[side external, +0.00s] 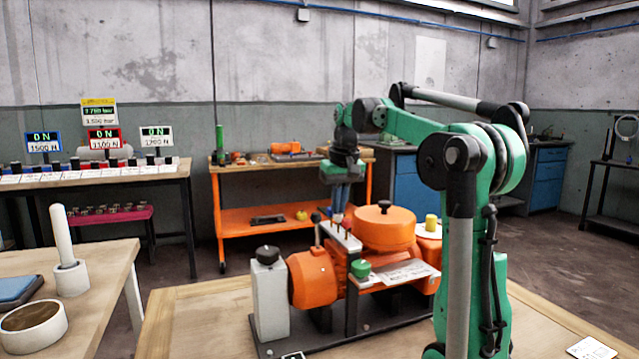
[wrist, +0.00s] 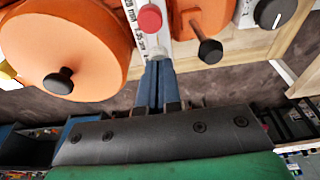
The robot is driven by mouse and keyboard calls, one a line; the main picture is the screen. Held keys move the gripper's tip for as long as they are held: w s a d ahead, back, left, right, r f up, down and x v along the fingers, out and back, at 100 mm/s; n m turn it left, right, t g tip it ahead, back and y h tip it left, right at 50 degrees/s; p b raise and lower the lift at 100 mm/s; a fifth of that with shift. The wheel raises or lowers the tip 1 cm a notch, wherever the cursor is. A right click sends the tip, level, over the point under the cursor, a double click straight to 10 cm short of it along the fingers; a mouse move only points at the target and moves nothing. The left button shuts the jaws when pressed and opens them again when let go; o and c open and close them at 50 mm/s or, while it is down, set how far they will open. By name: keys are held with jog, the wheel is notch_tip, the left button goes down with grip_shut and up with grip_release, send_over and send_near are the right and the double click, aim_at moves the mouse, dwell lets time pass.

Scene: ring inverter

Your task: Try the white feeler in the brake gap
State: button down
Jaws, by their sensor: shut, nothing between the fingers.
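My gripper (side external: 338,212) hangs over the orange machine with its blue fingers pointing down. In the wrist view the fingers (wrist: 157,66) are together with nothing between them. Their tips are near a pale labelled rack (wrist: 132,14) with a red knob (wrist: 150,18). In the side view this rack (side external: 340,237) carries several dark pins. I cannot tell which piece is the white feeler. The orange motor (side external: 312,278) is left of the rack and shows a dark lever (wrist: 210,51) in the wrist view. The brake gap cannot be made out.
An orange round cover (side external: 388,228) with a black knob stands right of the rack. A white post (side external: 268,295) with a black knob stands left of the motor. A green knob (side external: 360,268) sits in front. Bare bench (side external: 190,315) lies at the left.

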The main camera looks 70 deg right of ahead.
jog(key=shift+f, duration=1.15)
dwell(3.8)
jog(key=shift+r, duration=0.1)
jog(key=shift+r, duration=3.45)
jog(key=w+a+f+n+t, duration=0.2)
jog(key=w+a+f+n, duration=0.1)
jog(key=a, duration=0.5)
jog(key=w+a+f+n+t, duration=0.1)
jog(key=w+a+f+n, duration=0.2)
jog(key=a, duration=0.5)
jog(key=s+a+f+n+t+y, duration=0.1)
jog(key=s+a+f+n+t, duration=0.1)
jog(key=a+f, duration=0.7)
jog(key=shift+s+a+f+n+t+y, duration=0.45)
jog(key=shift+s+a, duration=0.3)
jog(key=shift+a, duration=0.5)
jog(key=shift+r, duration=0.1)
